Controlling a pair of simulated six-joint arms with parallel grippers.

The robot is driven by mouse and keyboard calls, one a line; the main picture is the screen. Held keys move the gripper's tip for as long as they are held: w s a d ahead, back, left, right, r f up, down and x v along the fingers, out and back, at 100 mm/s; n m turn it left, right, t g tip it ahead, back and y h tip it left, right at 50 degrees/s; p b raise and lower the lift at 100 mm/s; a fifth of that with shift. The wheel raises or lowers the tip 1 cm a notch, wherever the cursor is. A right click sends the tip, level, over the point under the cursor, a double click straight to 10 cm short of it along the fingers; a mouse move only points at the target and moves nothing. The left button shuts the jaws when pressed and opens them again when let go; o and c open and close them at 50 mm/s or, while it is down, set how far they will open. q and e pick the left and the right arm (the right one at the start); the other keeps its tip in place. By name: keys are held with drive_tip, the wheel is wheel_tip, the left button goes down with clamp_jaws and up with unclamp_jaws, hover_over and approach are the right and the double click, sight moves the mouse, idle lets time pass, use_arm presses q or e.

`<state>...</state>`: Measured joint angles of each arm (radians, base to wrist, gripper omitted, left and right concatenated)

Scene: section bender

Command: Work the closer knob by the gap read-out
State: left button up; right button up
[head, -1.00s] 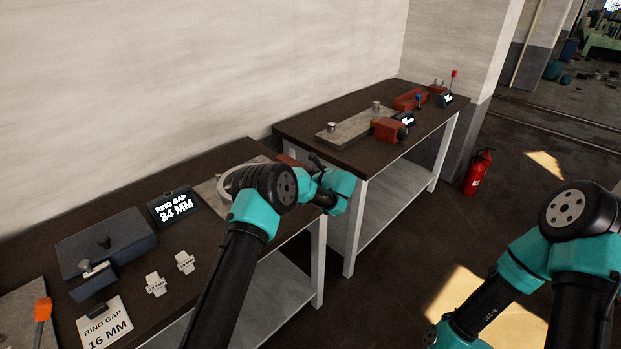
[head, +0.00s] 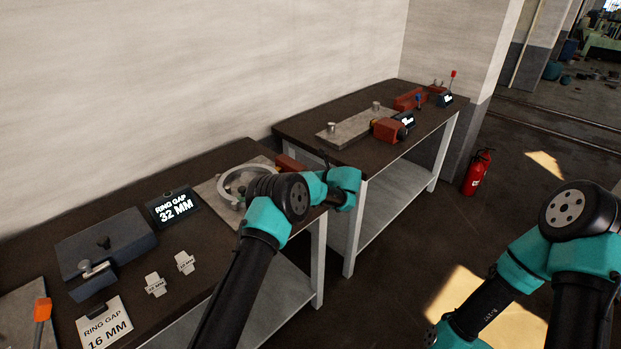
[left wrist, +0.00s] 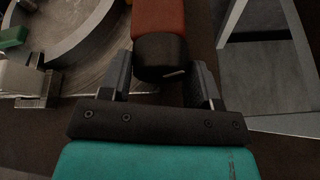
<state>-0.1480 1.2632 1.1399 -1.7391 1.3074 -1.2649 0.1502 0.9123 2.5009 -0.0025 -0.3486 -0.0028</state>
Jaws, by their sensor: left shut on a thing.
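The gap read-out (head: 173,206) on the near bench reads RING GAP 32 MM. A card (head: 104,324) in front shows RING GAP 16 MM. The pale ring (head: 222,184) lies on a grey plate (head: 205,191), partly behind my left arm; the wrist view shows its curve (left wrist: 84,42). The closer is a red block (left wrist: 158,17) with a black knob (left wrist: 160,56) on its end. My left gripper (left wrist: 161,76) is shut on this knob, one finger on each side. In the head view my arm hides the knob. My right gripper is out of view.
A blue-grey box (head: 105,242) and two small labelled pieces (head: 155,285) (head: 185,262) sit on the near bench. A second bench (head: 300,128) carries red units. A fire extinguisher (head: 477,171) stands on the floor. Floor to the right is open.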

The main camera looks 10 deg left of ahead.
use_arm(q)
drive_tip(key=shift+m, duration=0.4)
drive_tip(key=o, duration=0.9)
drive_tip(key=shift+n, duration=0.3)
